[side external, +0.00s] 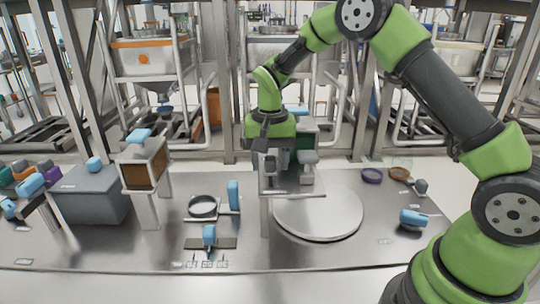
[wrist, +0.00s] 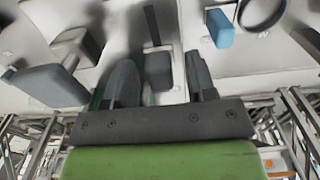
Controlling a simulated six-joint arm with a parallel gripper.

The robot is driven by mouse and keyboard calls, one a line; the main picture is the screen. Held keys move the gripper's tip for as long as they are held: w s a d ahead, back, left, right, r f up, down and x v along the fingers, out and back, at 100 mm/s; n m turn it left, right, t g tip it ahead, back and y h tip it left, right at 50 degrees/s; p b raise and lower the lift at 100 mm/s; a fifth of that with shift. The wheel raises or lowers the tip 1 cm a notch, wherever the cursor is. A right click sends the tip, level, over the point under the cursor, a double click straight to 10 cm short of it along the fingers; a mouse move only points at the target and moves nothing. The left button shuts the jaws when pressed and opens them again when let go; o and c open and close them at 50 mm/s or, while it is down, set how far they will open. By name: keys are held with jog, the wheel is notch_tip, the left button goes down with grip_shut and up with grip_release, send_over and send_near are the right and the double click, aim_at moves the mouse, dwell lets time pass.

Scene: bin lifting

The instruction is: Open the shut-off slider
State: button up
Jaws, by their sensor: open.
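My gripper (side external: 262,158) is open and points down at the front of a grey stand (side external: 265,215) with a dark green box. In the wrist view, the two dark fingers of my gripper (wrist: 159,62) stand apart, with a small grey block (wrist: 158,72) on a thin dark bar showing between them. The block looks like the shut-off slider's handle, but I cannot be certain. I cannot tell whether the fingers touch it. A larger grey handle (side external: 308,157) sits just right of the gripper; the wrist view also shows a grey handle (wrist: 48,86) at left.
A round metal plate (side external: 320,215) lies beside the stand. A dark ring (side external: 203,207) and an upright blue handle (side external: 233,195) stand left of it. Further left are a brown-fronted box (side external: 145,168) on legs and a grey bin (side external: 90,195). The table's front strip is mostly clear.

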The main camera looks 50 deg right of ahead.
aim_at(269, 167)
notch_tip(269, 167, up, 10)
jog(key=shift+c, duration=0.9)
jog(key=shift+s+a+f+n, duration=0.15)
jog(key=shift+s+a+n, duration=0.1)
jog(key=shift+n, duration=0.15)
jog(key=c, duration=0.3)
jog(key=s+a+n+h, duration=0.1)
jog(key=n, duration=0.1)
jog(key=s+a+n+h, duration=0.1)
jog(key=n, duration=0.1)
jog(key=s+a+f+n+h, duration=0.1)
jog(key=n, duration=0.2)
grip_shut()
jog(key=s+a+n+t+h, duration=0.2)
jog(key=s+a+n+t, duration=0.15)
jog(key=n, duration=1.05)
jog(key=s+a+n+t+h, duration=0.2)
jog(key=s+a+n+t, duration=0.15)
jog(key=n, duration=1.05)
jog(key=x, duration=1.2)
jog(key=shift+w+d+r, duration=0.2)
jog(key=shift+w, duration=0.15)
jog(key=shift+w+d, duration=0.25)
jog(key=shift+w, duration=0.05)
